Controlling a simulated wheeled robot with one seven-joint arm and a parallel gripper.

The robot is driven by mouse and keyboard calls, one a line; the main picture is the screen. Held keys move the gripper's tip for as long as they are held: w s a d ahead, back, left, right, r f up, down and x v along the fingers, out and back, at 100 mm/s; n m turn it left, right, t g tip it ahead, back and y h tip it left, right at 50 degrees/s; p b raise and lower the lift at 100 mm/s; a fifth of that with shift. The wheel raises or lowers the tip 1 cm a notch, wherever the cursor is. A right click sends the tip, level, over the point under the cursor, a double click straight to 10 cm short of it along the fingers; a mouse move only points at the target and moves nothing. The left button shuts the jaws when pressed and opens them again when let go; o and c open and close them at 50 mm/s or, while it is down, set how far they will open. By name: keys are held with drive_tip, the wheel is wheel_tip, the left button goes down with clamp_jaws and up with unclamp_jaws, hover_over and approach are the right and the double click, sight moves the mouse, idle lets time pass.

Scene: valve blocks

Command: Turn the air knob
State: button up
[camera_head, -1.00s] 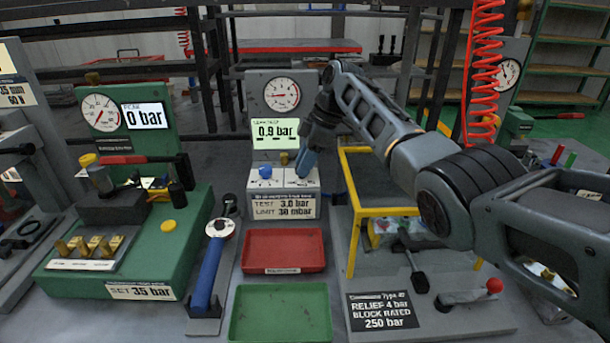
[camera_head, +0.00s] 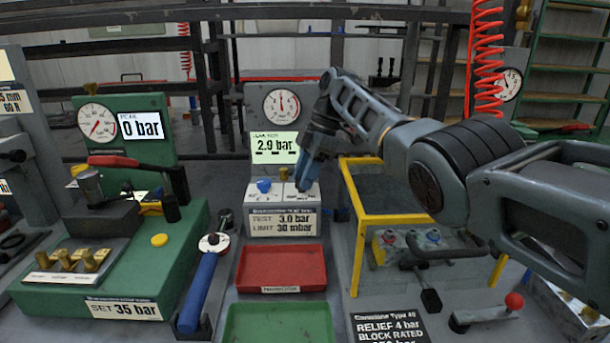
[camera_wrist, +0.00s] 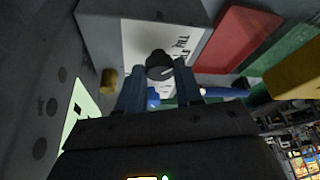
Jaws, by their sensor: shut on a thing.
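The leak test block (camera_head: 258,211) stands at the back centre, with a lit display (camera_head: 275,148) reading 2.9 bar and a round gauge (camera_head: 282,106) above it. My gripper (camera_head: 303,186) reaches down onto the right side of its white top and hides the knob there in the head view. In the wrist view a dark round knob (camera_wrist: 160,62) sits between the two fingers of my gripper (camera_wrist: 161,74), which are shut on it. A blue knob (camera_head: 264,185) stands on the left side of the same top.
A plate on the block reads TEST 3.0 bar, LIMIT 30 mbar. A red tray (camera_head: 281,286) and a green tray (camera_head: 236,336) lie in front. A yellow frame (camera_head: 357,225) stands close on the right, and a green press stand (camera_head: 150,250) on the left.

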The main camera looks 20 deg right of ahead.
drive_tip(key=o, duration=1)
drive_tip(key=shift+o, duration=0.2)
drive_tip(key=v, duration=0.7)
drive_tip(key=shift+d+r, duration=0.2)
drive_tip(key=shift+r, duration=0.2)
drive_tip(key=shift+r, duration=0.1)
